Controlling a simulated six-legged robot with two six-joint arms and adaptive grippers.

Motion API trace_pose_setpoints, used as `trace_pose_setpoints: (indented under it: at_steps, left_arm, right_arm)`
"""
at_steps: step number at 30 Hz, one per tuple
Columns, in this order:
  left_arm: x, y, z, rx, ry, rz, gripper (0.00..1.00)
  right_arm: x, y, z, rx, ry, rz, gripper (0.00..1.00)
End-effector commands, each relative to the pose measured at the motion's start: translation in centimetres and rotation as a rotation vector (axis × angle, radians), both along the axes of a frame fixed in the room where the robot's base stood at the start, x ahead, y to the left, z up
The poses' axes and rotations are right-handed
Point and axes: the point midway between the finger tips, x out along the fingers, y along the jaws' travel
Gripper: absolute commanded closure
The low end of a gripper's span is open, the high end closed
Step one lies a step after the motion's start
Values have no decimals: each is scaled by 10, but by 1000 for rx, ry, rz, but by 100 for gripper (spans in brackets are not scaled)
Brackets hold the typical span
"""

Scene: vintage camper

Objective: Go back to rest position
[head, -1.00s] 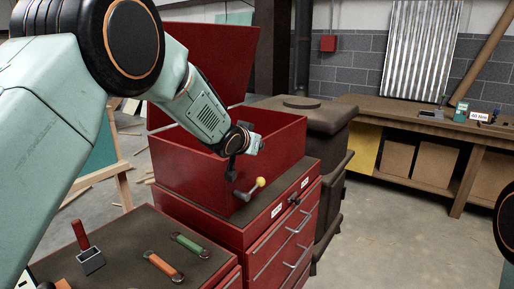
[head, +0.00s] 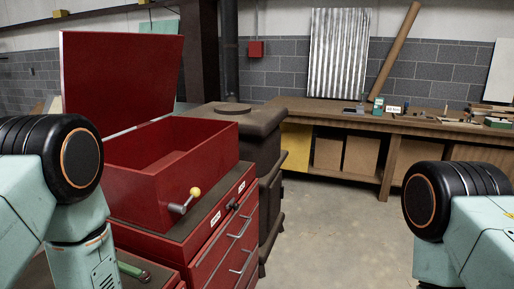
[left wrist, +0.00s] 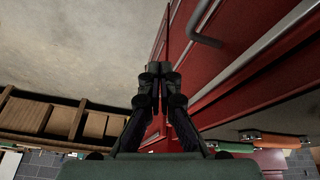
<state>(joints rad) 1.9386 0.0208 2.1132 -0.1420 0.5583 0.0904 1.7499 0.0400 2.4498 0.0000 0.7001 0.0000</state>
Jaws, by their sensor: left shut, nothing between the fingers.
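My left gripper (left wrist: 158,75) shows in the left wrist view. Its dark fingers are together, with nothing between them, beside the red drawer fronts. In the head view only links of my left arm show at the lower left, and the gripper itself is out of frame. Part of my right arm shows at the right edge of the head view. My right gripper is in neither view.
A red toolbox (head: 165,180) with its lid (head: 120,80) raised sits on a red drawer cabinet (head: 225,262). A yellow-knobbed handle (head: 185,200) sticks out in front. A dark stove-like block (head: 265,130) and a workbench (head: 400,122) stand behind. The floor (head: 335,235) at centre is clear.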

Motion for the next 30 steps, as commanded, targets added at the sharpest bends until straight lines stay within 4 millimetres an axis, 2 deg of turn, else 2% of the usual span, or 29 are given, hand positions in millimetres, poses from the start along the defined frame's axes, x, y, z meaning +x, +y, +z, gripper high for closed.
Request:
trace_pose_setpoints:
  at_steps: [1,3,6,8,13,15,23,30]
  left_arm:
    - [-35,2,-11,4,62,11,100]
    - [-76,4,-20,12,131,25,100]
    - [-129,8,-26,24,219,40,100]
    - [-158,10,-27,32,268,47,100]
    - [-234,15,-20,60,402,63,100]
    - [-225,15,-39,59,383,62,100]
    - [-225,15,-86,58,383,62,100]
    - [-224,15,-136,58,383,62,100]
  right_arm:
    - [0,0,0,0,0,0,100]
    - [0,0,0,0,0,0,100]
    - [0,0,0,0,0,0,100]
    - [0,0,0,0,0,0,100]
    - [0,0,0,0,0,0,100]
    - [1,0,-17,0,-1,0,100]
    - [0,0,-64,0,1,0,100]
    - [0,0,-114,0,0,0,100]
